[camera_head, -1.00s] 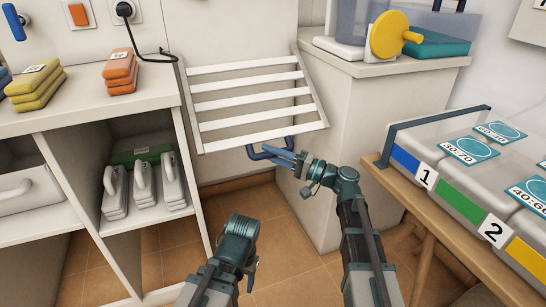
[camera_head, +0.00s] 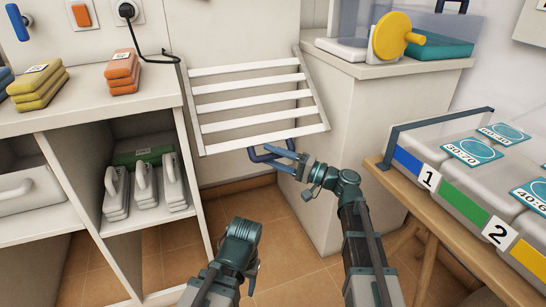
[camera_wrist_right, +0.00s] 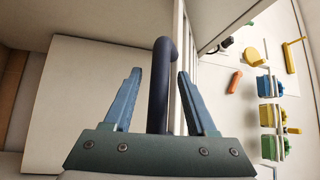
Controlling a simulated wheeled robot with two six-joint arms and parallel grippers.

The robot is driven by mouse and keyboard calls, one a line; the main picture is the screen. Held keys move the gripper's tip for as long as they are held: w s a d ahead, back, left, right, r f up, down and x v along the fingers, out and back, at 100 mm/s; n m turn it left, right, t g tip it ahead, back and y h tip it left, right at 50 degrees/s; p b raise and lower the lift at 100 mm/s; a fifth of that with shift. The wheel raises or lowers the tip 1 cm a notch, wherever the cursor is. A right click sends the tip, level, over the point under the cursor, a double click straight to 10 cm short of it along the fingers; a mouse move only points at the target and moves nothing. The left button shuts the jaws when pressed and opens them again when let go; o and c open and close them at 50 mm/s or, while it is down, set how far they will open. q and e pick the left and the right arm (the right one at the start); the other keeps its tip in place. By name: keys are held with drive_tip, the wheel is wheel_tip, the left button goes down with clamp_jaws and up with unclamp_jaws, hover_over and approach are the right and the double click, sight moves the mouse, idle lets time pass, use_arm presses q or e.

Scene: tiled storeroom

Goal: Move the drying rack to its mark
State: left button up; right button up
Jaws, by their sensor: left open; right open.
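The drying rack (camera_head: 255,104) is a white frame with several slats, sloping out between the left counter and the right cabinet. A dark blue handle (camera_head: 256,156) hangs at its lower edge. My right gripper (camera_head: 274,154) is at the handle, open. In the right wrist view the dark handle bar (camera_wrist_right: 160,88) stands between its two blue fingers, with a gap visible on each side. My left gripper (camera_head: 250,274) is open and low over the floor, apart from the rack, its fingers partly hidden by its wrist. I cannot make out a mark for the rack.
The left counter (camera_head: 92,108) holds yellow and orange stacks, with shelves below. The right cabinet (camera_head: 350,140) stands close beside the rack and right arm. A wooden bench (camera_head: 392,186) with numbered grey bins is at the right. Tiled floor (camera_head: 290,240) is open in the middle.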

use_arm(q)
wheel_tip(320, 180, down, 2)
drive_tip(key=shift+b, duration=1.05)
use_arm(e)
drive_tip(key=v, duration=1.3)
drive_tip(key=shift+s+d, duration=0.2)
drive_tip(key=shift+d, duration=0.15)
